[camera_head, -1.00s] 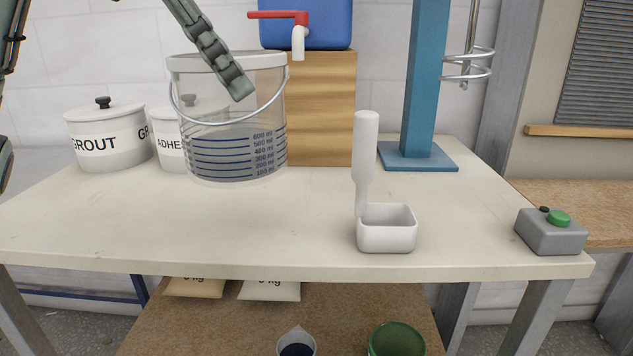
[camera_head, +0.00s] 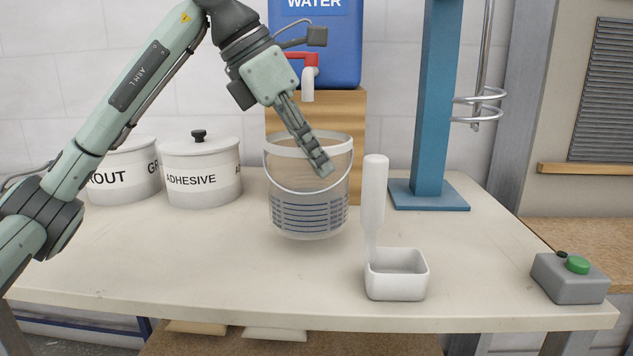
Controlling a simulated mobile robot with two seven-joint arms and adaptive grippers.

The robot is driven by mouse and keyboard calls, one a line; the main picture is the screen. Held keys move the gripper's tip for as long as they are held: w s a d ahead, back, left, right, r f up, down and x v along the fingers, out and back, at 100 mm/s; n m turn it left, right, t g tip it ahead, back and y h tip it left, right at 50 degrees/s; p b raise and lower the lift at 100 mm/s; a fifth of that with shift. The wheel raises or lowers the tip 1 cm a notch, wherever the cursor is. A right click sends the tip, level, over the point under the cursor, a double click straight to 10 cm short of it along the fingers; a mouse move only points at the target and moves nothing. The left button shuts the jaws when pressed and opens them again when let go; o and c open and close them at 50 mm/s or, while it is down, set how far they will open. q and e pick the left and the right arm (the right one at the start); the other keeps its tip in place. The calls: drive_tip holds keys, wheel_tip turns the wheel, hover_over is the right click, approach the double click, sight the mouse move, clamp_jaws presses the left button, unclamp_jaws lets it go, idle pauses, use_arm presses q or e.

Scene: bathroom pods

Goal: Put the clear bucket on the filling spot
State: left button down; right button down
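The clear bucket (camera_head: 308,214) has a pale rim, a thin handle hanging down its front and blue measuring lines. It is upright in front of the wooden block (camera_head: 357,140), below the red-levered tap (camera_head: 307,80) of the blue water tank (camera_head: 335,45). My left gripper (camera_head: 322,165) reaches down from the upper left, its fingers together over the right part of the bucket, seemingly shut on its wall. I cannot tell whether the bucket's bottom touches the table. No marked filling spot shows; the bucket may hide it. My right gripper is out of view.
The grout pot (camera_head: 125,170) and adhesive pot (camera_head: 201,172) stand at the back left. A white scoop (camera_head: 396,282) with an upright handle is in front right of the bucket. A blue post (camera_head: 431,110) and a green-button box (camera_head: 570,278) are further right. The front-left table (camera_head: 190,260) is clear.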

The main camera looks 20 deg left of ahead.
sight(336, 212)
use_arm(q)
wheel_tip(336, 212, down, 3)
drive_tip(key=shift+f, duration=0.45)
drive_tip(key=c, duration=2.1)
unclamp_jaws()
drive_tip(key=o, duration=0.4)
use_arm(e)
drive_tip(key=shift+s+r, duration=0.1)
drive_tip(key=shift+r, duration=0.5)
